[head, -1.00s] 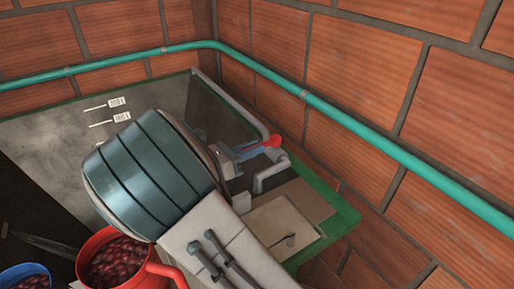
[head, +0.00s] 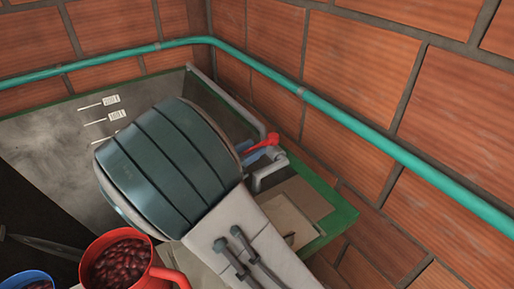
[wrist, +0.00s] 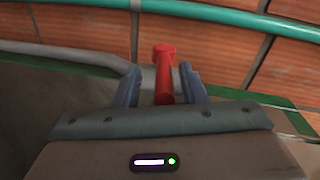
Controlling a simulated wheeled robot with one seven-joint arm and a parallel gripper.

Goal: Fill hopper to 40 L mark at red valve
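The red valve handle (head: 265,141) sits on a grey pipe at the right end of the hopper. My gripper (wrist: 158,70) is at the valve, with the red handle (wrist: 164,82) standing between its two blue-grey fingers. The fingers are apart, and gaps show on both sides of the handle. In the head view my arm hides most of the gripper (head: 254,151). The grey hopper tank (head: 50,135) is at the left. It carries white level marks (head: 103,118) too small to read. My arm covers part of the tank, and no water level can be made out.
A teal pipe (head: 340,112) runs along the brick wall (head: 330,50) behind the hopper. A green frame edge (head: 340,217) lies right of my arm.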

